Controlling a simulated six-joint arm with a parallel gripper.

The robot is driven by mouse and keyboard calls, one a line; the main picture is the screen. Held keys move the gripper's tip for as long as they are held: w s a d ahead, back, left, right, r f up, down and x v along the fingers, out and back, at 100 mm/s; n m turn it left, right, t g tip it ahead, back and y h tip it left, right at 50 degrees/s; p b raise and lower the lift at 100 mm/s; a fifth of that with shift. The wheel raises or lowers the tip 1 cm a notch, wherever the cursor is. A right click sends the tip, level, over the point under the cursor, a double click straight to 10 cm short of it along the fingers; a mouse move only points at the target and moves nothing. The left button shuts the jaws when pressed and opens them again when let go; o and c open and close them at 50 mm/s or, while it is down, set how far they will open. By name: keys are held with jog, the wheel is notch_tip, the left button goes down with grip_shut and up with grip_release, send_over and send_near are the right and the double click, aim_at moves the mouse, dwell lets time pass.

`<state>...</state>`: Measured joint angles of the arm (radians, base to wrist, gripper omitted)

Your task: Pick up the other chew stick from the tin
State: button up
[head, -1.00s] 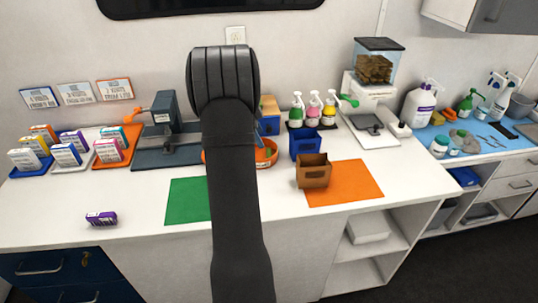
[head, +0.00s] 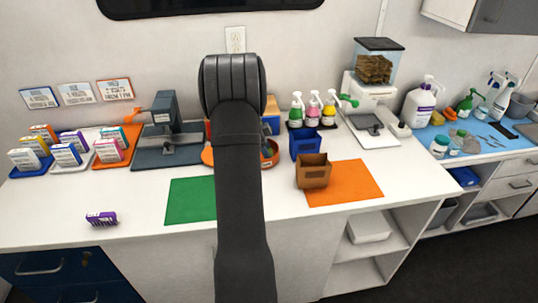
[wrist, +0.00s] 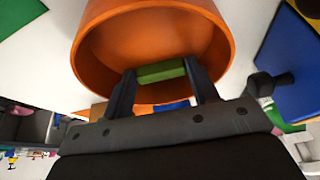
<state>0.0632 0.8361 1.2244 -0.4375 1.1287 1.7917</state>
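The orange tin (wrist: 88,55) fills the upper middle of the wrist view, its open inside facing the camera. A green chew stick (wrist: 162,72) shows between the two fingertips of my gripper (wrist: 161,80), against the inside of the tin. Its ends meet both fingers with no gap visible, so my gripper looks shut on it. I cannot tell whether it touches the tin. No other stick shows inside.
A brown open box (head: 313,174) stands on an orange mat (head: 355,185), with a blue box (head: 305,146) behind it. A green mat (head: 190,200) lies left of my arm. A purple item (head: 101,219) lies at the front left. The counter's front left is mostly clear.

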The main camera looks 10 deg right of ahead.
jog(key=shift+c, duration=1.2)
jog(key=shift+r, duration=0.15)
